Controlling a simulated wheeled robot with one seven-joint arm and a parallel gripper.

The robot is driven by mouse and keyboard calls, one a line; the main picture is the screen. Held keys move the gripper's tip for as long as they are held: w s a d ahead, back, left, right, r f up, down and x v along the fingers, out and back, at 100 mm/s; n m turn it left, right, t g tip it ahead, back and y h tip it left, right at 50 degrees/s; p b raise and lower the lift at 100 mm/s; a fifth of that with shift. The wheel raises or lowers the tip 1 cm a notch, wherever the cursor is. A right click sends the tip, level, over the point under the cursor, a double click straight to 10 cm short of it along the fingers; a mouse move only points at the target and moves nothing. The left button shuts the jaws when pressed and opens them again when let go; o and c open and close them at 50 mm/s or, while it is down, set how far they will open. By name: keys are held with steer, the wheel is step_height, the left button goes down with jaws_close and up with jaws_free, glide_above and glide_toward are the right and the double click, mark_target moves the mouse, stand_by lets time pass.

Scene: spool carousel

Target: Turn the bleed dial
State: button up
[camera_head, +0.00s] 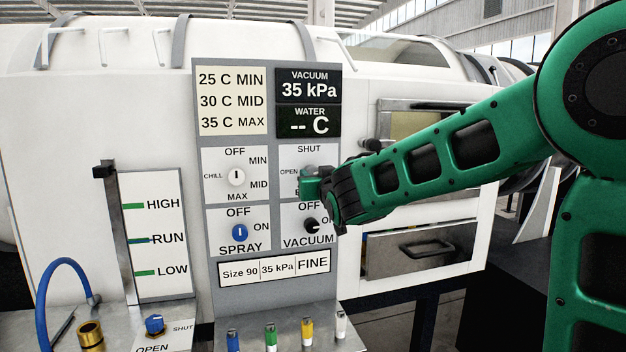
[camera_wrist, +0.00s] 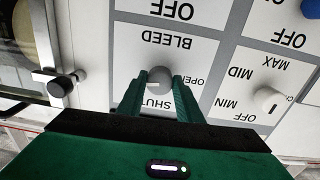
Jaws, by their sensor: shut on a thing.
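The bleed dial (camera_wrist: 157,70) is a round grey knob on a white panel marked BLEED, OPEN and SHUT; it shows upside down in the wrist view. My gripper (camera_wrist: 161,78) is shut on the dial, with one green finger on each side of it. A short pale mark shows on the dial near the SHUT side, but its exact direction is hard to tell. In the head view my gripper (camera_head: 312,186) covers the dial and part of its label, while SHUT and OPEN still show.
A white chill dial (camera_head: 236,177) sits left of the gripper. A blue spray dial (camera_head: 239,232) and a black vacuum dial (camera_head: 312,225) sit below, the latter close under my gripper. The vacuum display (camera_head: 308,87) reads 35 kPa; the water display (camera_head: 308,122) reads -- C.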

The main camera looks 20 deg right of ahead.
steer(key=shift+m, duration=0.3)
steer(key=o, duration=1)
steer(key=shift+o, duration=0.2)
steer(key=s, duration=1)
steer(key=shift+s, duration=0.35)
steer(key=shift+a, duration=0.1)
